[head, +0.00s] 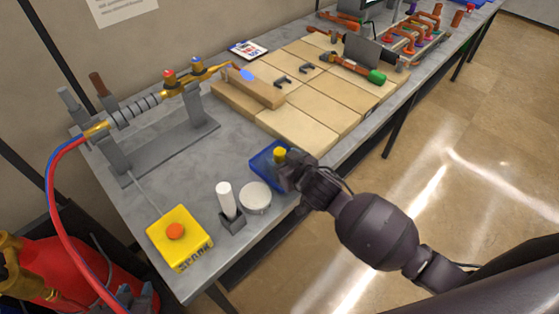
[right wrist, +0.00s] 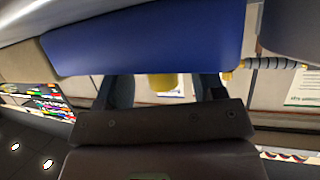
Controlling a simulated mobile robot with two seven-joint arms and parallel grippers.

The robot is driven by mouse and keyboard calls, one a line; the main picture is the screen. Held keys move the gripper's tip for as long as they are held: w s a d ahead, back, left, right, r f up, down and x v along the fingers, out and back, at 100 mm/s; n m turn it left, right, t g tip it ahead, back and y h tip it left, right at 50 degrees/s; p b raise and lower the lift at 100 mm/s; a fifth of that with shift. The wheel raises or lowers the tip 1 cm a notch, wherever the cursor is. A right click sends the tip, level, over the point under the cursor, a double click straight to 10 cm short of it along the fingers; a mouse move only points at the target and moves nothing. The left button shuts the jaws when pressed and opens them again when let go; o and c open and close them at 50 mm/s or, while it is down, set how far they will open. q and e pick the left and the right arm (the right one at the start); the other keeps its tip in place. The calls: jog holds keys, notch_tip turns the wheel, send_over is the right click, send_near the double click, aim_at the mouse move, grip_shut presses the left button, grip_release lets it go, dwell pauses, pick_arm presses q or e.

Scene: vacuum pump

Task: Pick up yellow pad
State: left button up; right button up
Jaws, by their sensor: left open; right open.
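The yellow pad (head: 280,154) is a small yellow cylinder at the right side of the blue tray (head: 262,164) in the head view. It also shows in the right wrist view (right wrist: 163,81) below the blue tray's underside or wall (right wrist: 150,42). My right gripper (head: 286,170) is right beside the pad at the table's front edge. In the right wrist view its two fingers (right wrist: 166,90) are open, with the pad between them and gaps on both sides. What lies inside the tray is mostly hidden. My left gripper (head: 140,298) is a dark shape at the bottom left, partly cut off.
A white disc (head: 255,196), a white cylinder in a grey holder (head: 227,200) and a yellow box with an orange button (head: 180,238) stand near the tray. A metal rig (head: 150,115) with red and blue hoses is behind. Wooden boards (head: 325,95) hold tools.

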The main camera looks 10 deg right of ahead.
jog(key=shift+w+a+f, duration=0.1)
jog(key=shift+w, duration=0.1)
jog(key=shift+c, duration=0.3)
jog(key=c, duration=1)
